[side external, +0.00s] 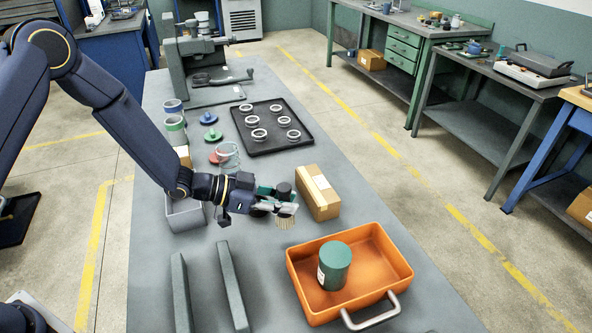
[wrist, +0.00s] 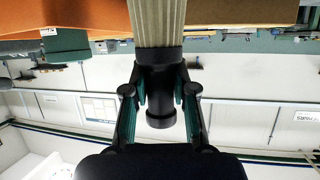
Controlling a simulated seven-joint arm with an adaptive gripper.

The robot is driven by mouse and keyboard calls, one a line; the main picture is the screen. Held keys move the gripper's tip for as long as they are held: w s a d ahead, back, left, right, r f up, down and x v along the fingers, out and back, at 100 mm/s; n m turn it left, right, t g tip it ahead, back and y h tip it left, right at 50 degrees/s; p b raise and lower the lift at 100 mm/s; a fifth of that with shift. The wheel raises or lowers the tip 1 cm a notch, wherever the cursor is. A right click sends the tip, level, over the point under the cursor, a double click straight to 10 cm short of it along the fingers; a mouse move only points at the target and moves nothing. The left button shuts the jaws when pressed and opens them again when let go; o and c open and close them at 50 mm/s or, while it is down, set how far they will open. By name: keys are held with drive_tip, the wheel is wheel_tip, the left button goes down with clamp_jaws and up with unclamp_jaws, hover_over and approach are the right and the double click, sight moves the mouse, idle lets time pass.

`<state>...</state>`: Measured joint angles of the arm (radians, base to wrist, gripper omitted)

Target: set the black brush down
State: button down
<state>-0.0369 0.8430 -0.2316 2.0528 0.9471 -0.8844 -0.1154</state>
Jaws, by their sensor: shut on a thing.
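The black brush is held in my gripper (side external: 273,204), above the grey workbench (side external: 270,255). In the side external view its black top shows above the fingers and its pale bristles (side external: 287,222) point down. In the wrist view the black brush (wrist: 158,65) sits between the two fingers of my gripper (wrist: 159,92), with the tan bristles (wrist: 157,22) running to the top edge. The gripper is shut on the black part. The brush looks roughly upright; its exact height above the bench is hard to tell.
A cardboard box (side external: 310,204) stands close right of the gripper. An orange tray (side external: 375,256) with a green canister (side external: 334,268) is in front. Two grey bars (side external: 232,285) lie front left.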

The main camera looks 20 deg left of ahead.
sight(284, 221)
drive_tip(key=shift+f, duration=2.1)
drive_tip(key=shift+f, duration=0.1)
drive_tip(key=c, duration=0.9)
unclamp_jaws()
drive_tip(key=shift+c, duration=0.2)
